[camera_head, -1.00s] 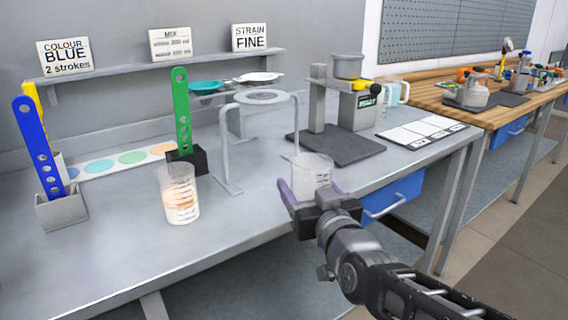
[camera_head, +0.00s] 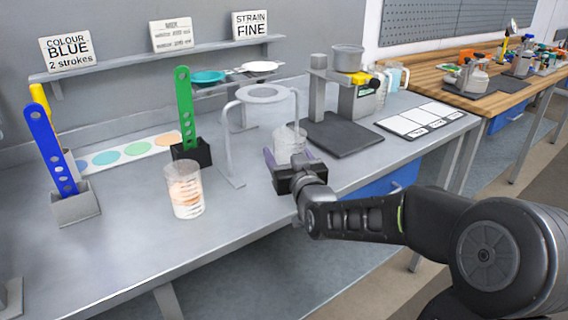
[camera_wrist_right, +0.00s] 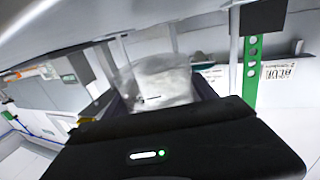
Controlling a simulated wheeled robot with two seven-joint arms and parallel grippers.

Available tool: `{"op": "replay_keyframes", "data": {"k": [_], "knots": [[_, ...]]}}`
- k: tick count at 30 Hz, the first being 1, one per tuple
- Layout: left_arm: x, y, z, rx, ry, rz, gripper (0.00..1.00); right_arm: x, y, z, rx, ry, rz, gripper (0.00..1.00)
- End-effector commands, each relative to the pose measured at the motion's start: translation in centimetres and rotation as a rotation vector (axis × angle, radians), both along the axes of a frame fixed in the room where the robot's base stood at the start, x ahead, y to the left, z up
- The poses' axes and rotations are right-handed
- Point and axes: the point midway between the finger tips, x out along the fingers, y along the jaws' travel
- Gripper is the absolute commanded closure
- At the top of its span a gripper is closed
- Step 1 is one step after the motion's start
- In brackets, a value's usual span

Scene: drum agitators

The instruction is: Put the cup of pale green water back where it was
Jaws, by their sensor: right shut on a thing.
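A clear cup (camera_head: 291,141) with measuring marks is held in my right gripper (camera_head: 287,165). It also shows between the fingers in the right wrist view (camera_wrist_right: 160,82). Its contents look greyish and clear; I cannot make out a pale green tint. The cup is close to the right leg of the grey ring stand (camera_head: 262,93), above the bench front area. Whether its base touches the bench is hidden by the gripper. Another clear cup (camera_head: 185,192) with orange-white contents stands on the bench to the left. My left gripper is not in view.
A black-based dispenser (camera_head: 337,137) stands right of the held cup, with white label cards (camera_head: 418,117) beyond. Green (camera_head: 186,110) and blue (camera_head: 50,150) perforated paddles stand upright in holders on the left. Bare bench (camera_head: 225,215) lies between the two cups, near the front edge.

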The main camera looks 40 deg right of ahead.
Motion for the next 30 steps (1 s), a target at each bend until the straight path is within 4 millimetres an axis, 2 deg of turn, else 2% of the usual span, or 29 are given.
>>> {"op": "replay_keyframes", "data": {"k": [4, 9, 12, 25, 26, 30], "knots": [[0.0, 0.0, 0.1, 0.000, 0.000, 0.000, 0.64, 0.9, -0.3, -0.1, 0.001, 0.002, 0.001, 0.77], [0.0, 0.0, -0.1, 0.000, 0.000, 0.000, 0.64, 0.9, -0.3, -2.8, 0.002, 0.006, 0.000, 0.77], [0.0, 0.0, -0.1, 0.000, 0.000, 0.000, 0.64, 0.9, -0.3, -3.6, 0.001, 0.003, 0.000, 0.77], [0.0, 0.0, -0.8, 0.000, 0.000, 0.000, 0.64, 0.9, -0.3, -4.0, 0.000, 0.000, 0.000, 0.77], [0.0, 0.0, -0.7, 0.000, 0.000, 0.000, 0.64, 0.9, -0.3, -4.0, 0.000, 0.000, 0.000, 0.34], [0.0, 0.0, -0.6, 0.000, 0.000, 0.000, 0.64, 0.9, -0.3, -3.8, 0.000, 0.001, 0.000, 0.23]]}}
